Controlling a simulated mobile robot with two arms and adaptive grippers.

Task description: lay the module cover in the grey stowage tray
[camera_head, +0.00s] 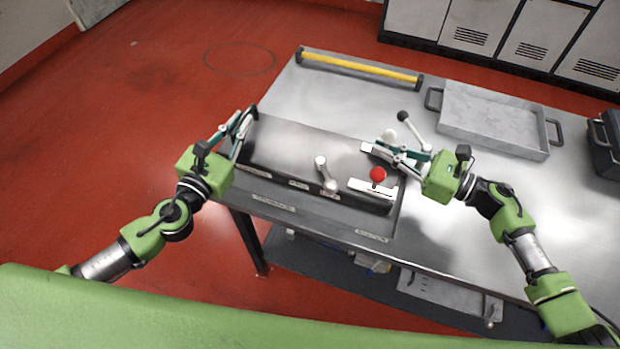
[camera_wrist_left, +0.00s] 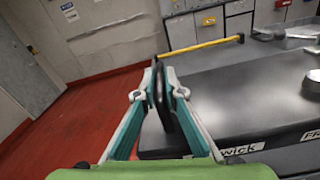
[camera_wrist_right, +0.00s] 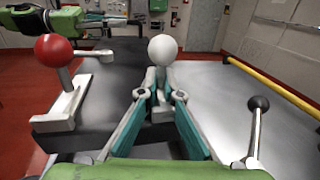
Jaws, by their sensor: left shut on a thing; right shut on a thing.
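The module cover appears to be the long dark panel (camera_head: 300,145) at the table's left side, with small labels along its front. It also shows in the left wrist view (camera_wrist_left: 240,95). My left gripper (camera_head: 243,122) is shut on a thin black upright piece (camera_wrist_left: 163,95), apparently a handle at the cover's left end. My right gripper (camera_head: 377,147) is shut on a pale fitting below a white ball knob (camera_wrist_right: 162,50) at the cover's right end. The fingers partly hide this fitting. The grey stowage tray (camera_head: 495,98) lies empty at the back right.
A red ball handle (camera_head: 377,174) on a white plate and a grey lever (camera_head: 321,162) stand near the cover's front right. A black-knobbed lever (camera_head: 402,116) stands between cover and tray. A yellow bar (camera_head: 360,68) lines the back edge. A dark case (camera_head: 606,140) stands far right.

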